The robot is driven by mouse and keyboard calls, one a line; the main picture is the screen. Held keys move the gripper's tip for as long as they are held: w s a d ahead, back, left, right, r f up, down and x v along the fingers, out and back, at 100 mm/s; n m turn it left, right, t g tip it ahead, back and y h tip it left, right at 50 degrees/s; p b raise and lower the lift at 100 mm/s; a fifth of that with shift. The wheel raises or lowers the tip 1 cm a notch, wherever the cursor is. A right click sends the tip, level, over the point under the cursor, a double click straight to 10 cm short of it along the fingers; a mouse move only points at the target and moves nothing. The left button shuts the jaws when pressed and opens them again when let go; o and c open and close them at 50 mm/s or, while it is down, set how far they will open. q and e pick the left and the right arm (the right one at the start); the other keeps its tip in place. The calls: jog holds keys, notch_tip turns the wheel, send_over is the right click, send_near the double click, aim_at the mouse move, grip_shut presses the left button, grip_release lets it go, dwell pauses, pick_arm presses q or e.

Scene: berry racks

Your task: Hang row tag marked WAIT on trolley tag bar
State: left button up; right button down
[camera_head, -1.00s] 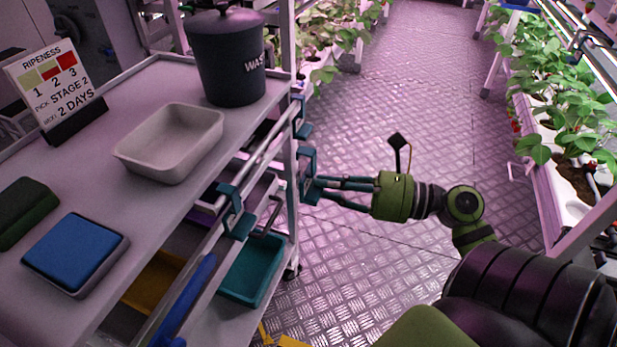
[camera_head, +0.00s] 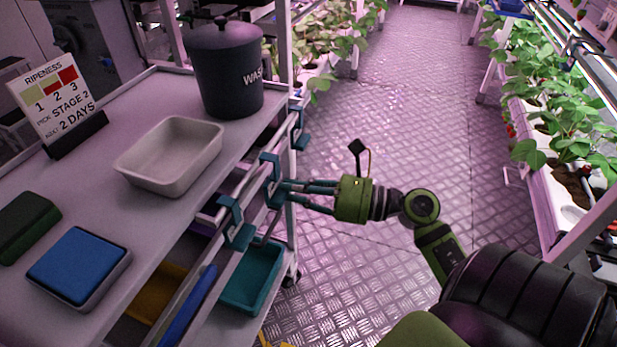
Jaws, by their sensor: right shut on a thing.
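My right gripper (camera_head: 283,192) is shut on a teal hooked row tag (camera_head: 271,178) at the aisle side of the trolley. The held tag is upright and overlaps the trolley tag bar (camera_head: 252,192) in the camera_head view. I cannot tell whether its hook rests on the bar. Another teal tag (camera_head: 234,224) is on the bar nearer to me, and one more (camera_head: 299,128) is at the far end by the post. No lettering on the tags is readable, so WAIT cannot be made out. My left gripper is not in view.
The trolley top (camera_head: 110,208) holds a dark waste bin (camera_head: 226,85), a pale tray (camera_head: 170,155), a ripeness sign (camera_head: 55,100) and a blue-topped block (camera_head: 78,266). A teal bin (camera_head: 252,278) sits below. The metal aisle floor (camera_head: 410,120) is clear; plant racks line it.

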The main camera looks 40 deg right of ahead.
jog(key=shift+p+x, duration=0.45)
jog(key=shift+x, duration=1)
jog(key=shift+w+d+f, duration=0.1)
jog(key=shift+d+f, duration=0.05)
jog(key=shift+f, duration=0.05)
pick_arm(q)
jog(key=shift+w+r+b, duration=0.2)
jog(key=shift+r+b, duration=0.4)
jog(key=shift+b, duration=0.2)
pick_arm(e)
jog(key=shift+f, duration=0.55)
jog(key=c, duration=1.1)
grip_release()
jog(key=shift+c, duration=0.2)
jog(key=v, duration=1.2)
